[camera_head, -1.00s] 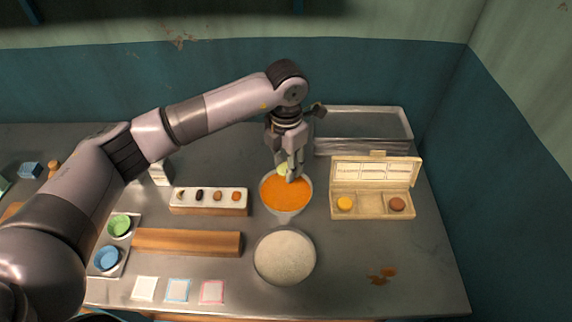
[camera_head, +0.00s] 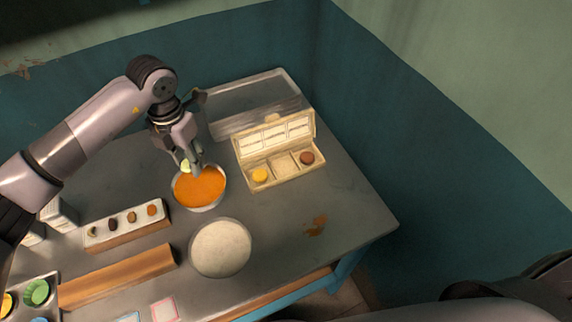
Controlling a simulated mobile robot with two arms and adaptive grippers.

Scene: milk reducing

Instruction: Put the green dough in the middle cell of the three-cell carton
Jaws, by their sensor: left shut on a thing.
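My left gripper (camera_head: 191,160) is shut on the green dough (camera_head: 185,165), a small pale green lump mostly hidden by the fingers. It is over the bowl of orange contents (camera_head: 199,188); I cannot tell whether the dough touches the contents. The three-cell carton (camera_head: 275,149) stands open to the right of the gripper, lid raised at the back. Its left cell holds a yellow dough (camera_head: 260,175) and its right cell a brown dough (camera_head: 307,158). Its middle cell (camera_head: 284,166) looks empty. My right gripper is out of view.
A clear tray (camera_head: 255,98) lies behind the carton. A rack with several small lumps (camera_head: 126,224) and a wooden block (camera_head: 118,276) are at left. The table right of the bowls is clear apart from an orange stain (camera_head: 316,226).

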